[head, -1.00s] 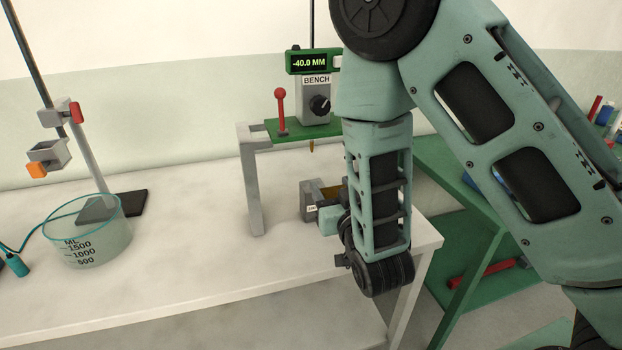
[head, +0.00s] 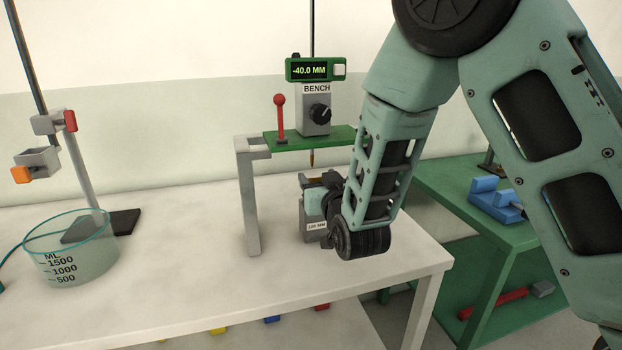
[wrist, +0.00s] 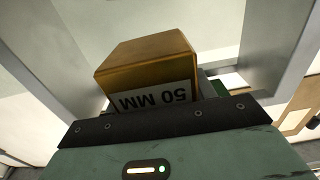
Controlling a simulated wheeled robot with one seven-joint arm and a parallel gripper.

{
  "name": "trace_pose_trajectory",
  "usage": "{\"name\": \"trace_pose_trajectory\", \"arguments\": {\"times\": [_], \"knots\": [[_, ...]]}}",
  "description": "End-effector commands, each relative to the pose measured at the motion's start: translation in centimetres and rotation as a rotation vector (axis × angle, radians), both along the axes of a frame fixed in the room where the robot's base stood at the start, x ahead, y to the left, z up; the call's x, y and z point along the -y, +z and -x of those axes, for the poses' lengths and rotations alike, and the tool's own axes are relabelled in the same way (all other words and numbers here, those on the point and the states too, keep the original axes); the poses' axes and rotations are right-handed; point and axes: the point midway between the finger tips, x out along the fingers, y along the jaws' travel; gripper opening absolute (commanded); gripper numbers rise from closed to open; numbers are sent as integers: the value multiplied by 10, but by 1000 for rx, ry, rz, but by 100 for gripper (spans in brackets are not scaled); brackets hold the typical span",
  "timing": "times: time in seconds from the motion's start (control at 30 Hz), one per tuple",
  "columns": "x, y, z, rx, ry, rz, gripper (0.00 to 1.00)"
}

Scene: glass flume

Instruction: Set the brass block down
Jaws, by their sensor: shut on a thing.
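The brass block (wrist: 150,65), labelled "50 MM", fills the middle of the wrist view just beyond the dark jaw edge of my gripper (wrist: 160,122). My gripper (head: 318,186) is shut on it. In the head view only a small sliver of the brass block (head: 312,182) shows, mostly hidden by my gripper and wrist. A grey block (head: 310,222) with a "120 MM" label stands on the white bench (head: 200,270) just under my gripper. I cannot tell whether the brass block touches the grey one.
A green-topped gauge stand (head: 252,195) reads -40.0 MM, with a red lever (head: 280,115) and a pointed probe (head: 312,158) above my gripper. A glass beaker (head: 70,260) and clamp stand (head: 85,165) are at left. The bench front is clear.

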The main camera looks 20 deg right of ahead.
Motion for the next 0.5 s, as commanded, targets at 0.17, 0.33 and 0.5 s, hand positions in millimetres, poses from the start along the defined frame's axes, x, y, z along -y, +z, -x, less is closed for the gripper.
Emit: {"name": "trace_pose_trajectory", "arguments": {"times": [0.17, 0.33, 0.5], "knots": [[0, 4, -34, 5, -1, -1, 0], [0, 2, -46, 5, 0, -1, 0], [0, 3, -59, 6, 0, 0, 0]]}}
